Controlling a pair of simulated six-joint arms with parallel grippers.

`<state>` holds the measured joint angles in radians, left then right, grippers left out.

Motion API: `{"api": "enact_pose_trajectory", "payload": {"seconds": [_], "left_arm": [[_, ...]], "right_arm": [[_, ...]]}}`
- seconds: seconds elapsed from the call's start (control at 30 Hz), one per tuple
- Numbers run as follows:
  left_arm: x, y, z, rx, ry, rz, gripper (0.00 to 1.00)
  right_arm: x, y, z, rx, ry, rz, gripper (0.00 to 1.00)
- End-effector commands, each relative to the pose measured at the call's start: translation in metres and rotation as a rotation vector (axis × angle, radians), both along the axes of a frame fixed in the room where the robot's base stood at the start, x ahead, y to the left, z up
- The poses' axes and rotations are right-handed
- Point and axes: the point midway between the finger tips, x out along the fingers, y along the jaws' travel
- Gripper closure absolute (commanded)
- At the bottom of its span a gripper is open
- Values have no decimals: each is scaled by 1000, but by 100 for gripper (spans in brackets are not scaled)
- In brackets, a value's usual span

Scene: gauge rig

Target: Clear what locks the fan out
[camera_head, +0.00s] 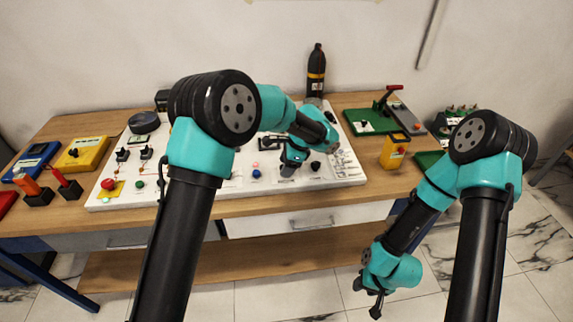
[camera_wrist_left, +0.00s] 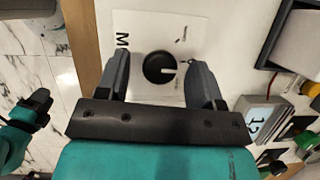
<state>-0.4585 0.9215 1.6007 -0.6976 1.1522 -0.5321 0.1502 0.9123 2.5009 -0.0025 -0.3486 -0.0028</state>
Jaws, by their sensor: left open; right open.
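A white panel (camera_head: 215,200) lies on the table with switches, buttons and small units on it. My left gripper (camera_head: 289,166) is over its right part, jaws open and empty. A red mushroom button (camera_head: 108,184) on a yellow plate and a green button (camera_head: 139,184) sit at the panel's front left. I cannot pick out the fan for certain. My right gripper (camera_head: 373,299) is open and empty, low in front of the table.
Yellow (camera_head: 82,154) and blue (camera_head: 32,160) meters lie at the left. A dark bottle (camera_head: 316,72) stands behind the panel. A green board with a red-handled lever (camera_head: 388,92) and a yellow unit (camera_head: 394,151) are at the right. A small display (camera_wrist_left: 257,119) shows in the wrist view.

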Motion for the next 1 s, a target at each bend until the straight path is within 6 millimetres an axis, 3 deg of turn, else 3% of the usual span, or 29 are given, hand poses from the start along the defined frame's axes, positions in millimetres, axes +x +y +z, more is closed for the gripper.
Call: {"api": "enact_pose_trajectory", "payload": {"seconds": [0.13, 0.63, 1.0], "left_arm": [[0, 0, 0, 0, 0, 0, 39], [0, 0, 0, 0, 0, 0, 87], [1, 0, 1, 0, -1, 41, 88]], "right_arm": [[0, 0, 0, 0, 0, 0, 57], [0, 0, 0, 0, 0, 0, 57], [0, 0, 0, 0, 0, 0, 57]]}}
